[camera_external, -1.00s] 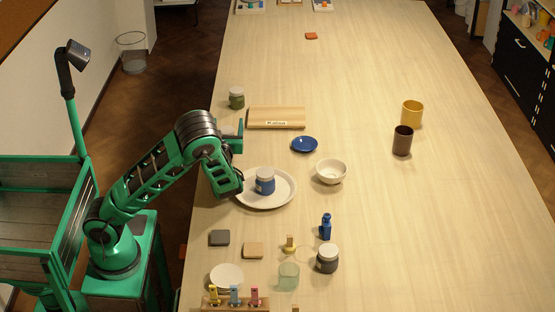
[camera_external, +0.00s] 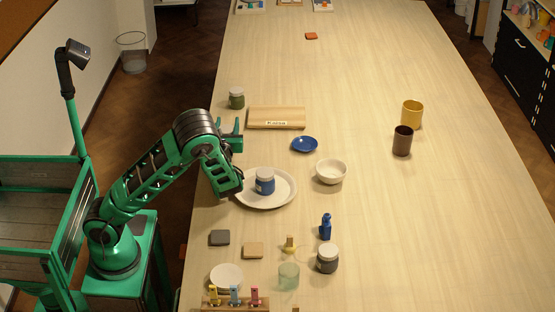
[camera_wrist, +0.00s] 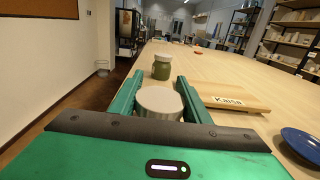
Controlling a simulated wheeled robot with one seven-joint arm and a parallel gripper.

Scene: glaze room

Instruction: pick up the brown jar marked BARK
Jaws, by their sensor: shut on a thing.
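My gripper (camera_wrist: 160,100) is shut on a jar with a round pale grey lid (camera_wrist: 159,101) in the wrist view. The lid sits between the two green fingers, and the jar's body and any mark on it are hidden, so I cannot tell its colour. In the external view my gripper (camera_external: 232,136) is at the table's left edge, left of the wooden board, and the held jar cannot be made out there. No jar marked BARK can be read in either view.
A green jar (camera_wrist: 162,67) stands just beyond my gripper. A board marked Kaolin (camera_wrist: 225,98) lies to its right. A plate (camera_external: 284,200) bears a blue jar (camera_external: 265,186). A dark grey jar (camera_external: 327,264) stands in front.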

